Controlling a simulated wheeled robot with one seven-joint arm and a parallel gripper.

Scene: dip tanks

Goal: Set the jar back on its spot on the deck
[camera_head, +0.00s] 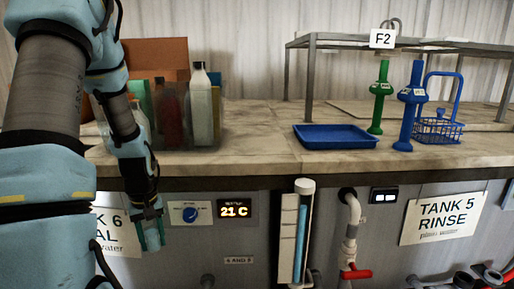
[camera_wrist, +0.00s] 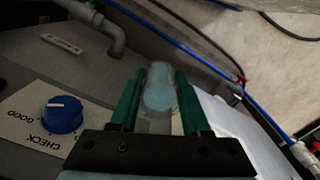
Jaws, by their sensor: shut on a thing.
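My gripper (camera_head: 152,235) hangs in front of the tank fronts, below the deck's front edge, at the left of the head view. In the wrist view its green fingers (camera_wrist: 159,98) are shut on the jar (camera_wrist: 160,90), a clear, rounded piece with a pale blue end. I cannot make out the jar in the head view. The deck (camera_head: 258,160) is a mottled beige stone top. No marked spot for the jar can be told on it, and my arm covers its left part.
A blue tray (camera_head: 335,137), green and blue handled tools and a blue wire basket (camera_head: 438,131) stand on the deck's right. Bottles (camera_head: 201,108) stand in a box at left. A vertical sight tube (camera_head: 297,235) and a red-handled valve pipe (camera_head: 351,250) stick out below the edge.

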